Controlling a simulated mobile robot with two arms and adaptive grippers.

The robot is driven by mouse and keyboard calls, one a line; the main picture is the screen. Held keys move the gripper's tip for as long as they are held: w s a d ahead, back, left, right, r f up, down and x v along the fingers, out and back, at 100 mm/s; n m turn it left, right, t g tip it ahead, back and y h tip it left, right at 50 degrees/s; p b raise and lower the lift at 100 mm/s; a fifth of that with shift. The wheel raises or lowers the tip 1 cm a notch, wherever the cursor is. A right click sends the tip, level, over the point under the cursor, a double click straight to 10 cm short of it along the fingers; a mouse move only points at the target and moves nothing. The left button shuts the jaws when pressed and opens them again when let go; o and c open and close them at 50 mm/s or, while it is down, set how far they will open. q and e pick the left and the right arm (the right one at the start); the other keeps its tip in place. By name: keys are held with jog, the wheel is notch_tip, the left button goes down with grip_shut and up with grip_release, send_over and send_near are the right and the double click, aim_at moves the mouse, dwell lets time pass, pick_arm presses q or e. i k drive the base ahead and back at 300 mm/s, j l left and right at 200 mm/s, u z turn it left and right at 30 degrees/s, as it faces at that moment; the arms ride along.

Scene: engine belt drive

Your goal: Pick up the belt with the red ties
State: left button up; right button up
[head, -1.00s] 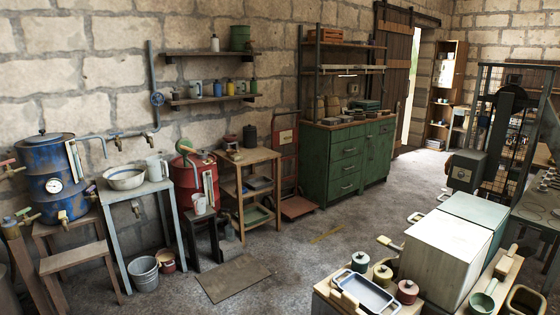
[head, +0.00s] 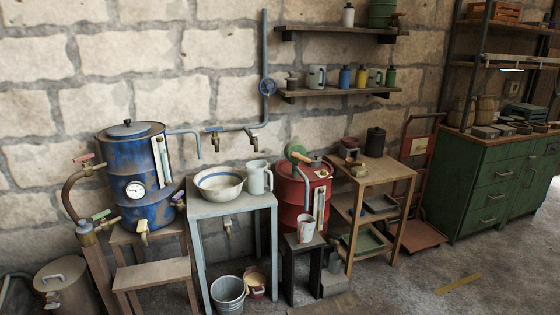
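I see no belt with red ties in the head view. Neither of my grippers is in view.
A blue drum with a gauge (head: 135,178) stands at the left. Beside it are a grey table (head: 230,203) with a bowl (head: 219,183), a red drum (head: 303,200), a wooden shelf stand (head: 378,176) and a green cabinet (head: 490,185). Buckets (head: 228,293) stand below. Floor shows at lower right.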

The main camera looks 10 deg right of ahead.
aim_at(538, 127)
jog(key=i+l+z, duration=0.1)
jog(key=i+z, duration=0.35)
jog(key=i, duration=0.15)
jog(key=i+j+z, duration=0.1)
jog(key=i+z, duration=0.35)
jog(key=i+j+z, duration=0.35)
jog(key=i+z, duration=0.15)
jog(key=i, duration=0.15)
